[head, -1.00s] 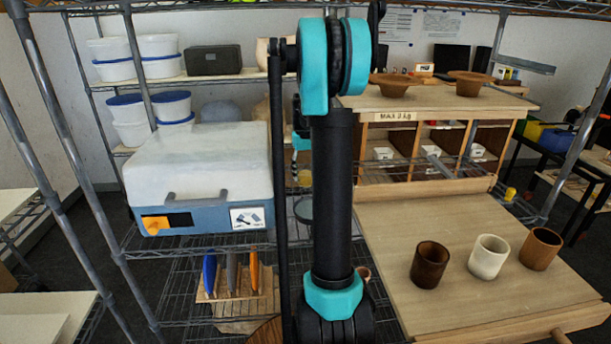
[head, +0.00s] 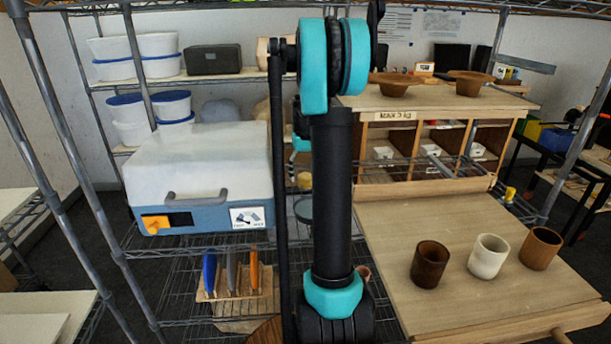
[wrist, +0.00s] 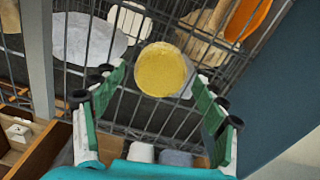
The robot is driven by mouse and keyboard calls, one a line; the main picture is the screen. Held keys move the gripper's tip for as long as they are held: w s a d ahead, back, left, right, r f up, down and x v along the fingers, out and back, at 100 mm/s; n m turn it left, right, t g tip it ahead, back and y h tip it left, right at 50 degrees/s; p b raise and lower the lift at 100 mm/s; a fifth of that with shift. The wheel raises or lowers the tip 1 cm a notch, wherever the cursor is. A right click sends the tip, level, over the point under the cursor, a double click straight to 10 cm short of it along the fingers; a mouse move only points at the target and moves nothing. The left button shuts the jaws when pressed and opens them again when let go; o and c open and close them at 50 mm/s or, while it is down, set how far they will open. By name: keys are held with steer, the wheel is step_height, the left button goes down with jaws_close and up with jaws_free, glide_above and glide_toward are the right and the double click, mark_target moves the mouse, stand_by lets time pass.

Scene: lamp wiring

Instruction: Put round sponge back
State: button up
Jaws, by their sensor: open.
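The round yellow sponge (wrist: 161,69) shows in the wrist view, in front of and between the fingertips of my gripper (wrist: 160,80). My gripper is open, with one green-padded finger on each side. I cannot tell whether the fingers touch the sponge. A pale edge shows at the sponge's lower right, and I cannot tell what it belongs to. In the head view my arm hides most of the gripper. A small yellow patch (head: 304,180) shows beside the arm there, perhaps the sponge.
Wire shelving surrounds the arm. A white and blue case (head: 200,170) stands at left, above a wooden rack (head: 235,295) with coloured upright pieces. At right, three cups, one white (head: 489,256), stand on a wooden board (head: 400,225) before a cubby unit (head: 440,97).

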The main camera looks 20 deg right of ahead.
step_height(320, 180, up, 12)
stand_by(0.4)
steer(key=shift+f, duration=0.15)
stand_by(1.1)
